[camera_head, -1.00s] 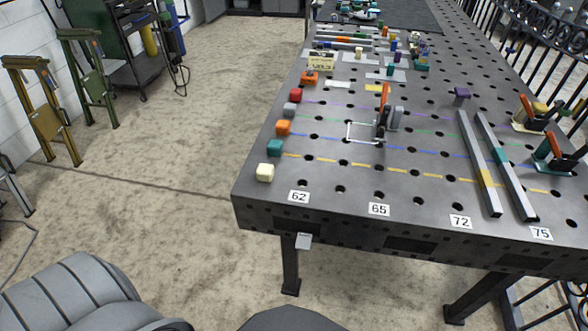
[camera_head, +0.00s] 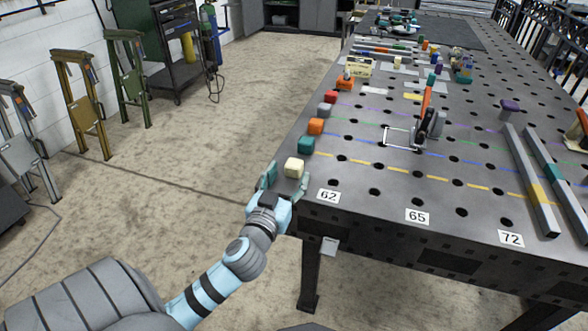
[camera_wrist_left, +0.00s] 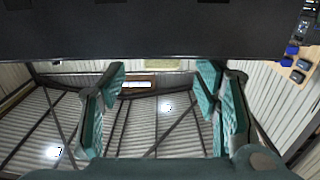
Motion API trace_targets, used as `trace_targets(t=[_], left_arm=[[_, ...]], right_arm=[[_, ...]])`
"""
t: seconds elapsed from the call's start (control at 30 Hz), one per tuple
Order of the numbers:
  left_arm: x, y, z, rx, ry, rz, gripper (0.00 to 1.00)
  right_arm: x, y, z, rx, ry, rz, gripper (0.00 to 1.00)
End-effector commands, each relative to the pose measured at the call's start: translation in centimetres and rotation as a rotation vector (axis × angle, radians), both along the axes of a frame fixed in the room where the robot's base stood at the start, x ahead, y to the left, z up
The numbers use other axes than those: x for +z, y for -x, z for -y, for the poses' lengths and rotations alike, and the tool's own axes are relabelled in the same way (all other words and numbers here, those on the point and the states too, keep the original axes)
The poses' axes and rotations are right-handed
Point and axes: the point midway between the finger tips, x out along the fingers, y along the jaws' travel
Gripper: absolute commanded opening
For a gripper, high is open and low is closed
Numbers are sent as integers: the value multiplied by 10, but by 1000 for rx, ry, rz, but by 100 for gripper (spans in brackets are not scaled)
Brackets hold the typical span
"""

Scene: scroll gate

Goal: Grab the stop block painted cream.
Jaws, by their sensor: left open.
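The cream stop block (camera_head: 294,167) sits at the near left corner of the dark perforated table (camera_head: 380,206), at the near end of a row of coloured blocks. My left gripper (camera_head: 286,181) is open and empty at the table's left edge, just on the near side of the cream block. Its teal fingers are spread apart, and I cannot tell whether either touches the block. In the left wrist view the open fingers (camera_wrist_left: 160,105) show below a dark band; a pale patch lies between them, but I cannot tell what it is. My right gripper is not in view.
A teal block (camera_head: 306,145) stands just behind the cream one, then orange (camera_head: 316,126), grey (camera_head: 325,110) and red (camera_head: 331,97) blocks. A label 62 (camera_head: 329,196) lies right of the cream block. A clamp with an orange handle (camera_head: 426,110) stands farther right.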

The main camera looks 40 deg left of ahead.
Motion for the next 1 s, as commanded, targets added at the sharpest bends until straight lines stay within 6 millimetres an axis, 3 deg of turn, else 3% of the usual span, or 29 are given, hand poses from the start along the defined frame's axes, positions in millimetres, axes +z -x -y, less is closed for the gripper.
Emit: trace_targets(t=[0.3, 0.5, 0.87, 1.0], left_arm=[[3, -47, -18, 0, -2, -1, 57], [3, -50, -18, -2, -1, -1, 57], [3, -49, -18, -2, -1, -1, 1], [3, -49, -18, -2, -1, 0, 0]], right_arm=[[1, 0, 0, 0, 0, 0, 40], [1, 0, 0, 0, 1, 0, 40], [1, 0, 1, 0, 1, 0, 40], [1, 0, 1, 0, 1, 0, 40]])
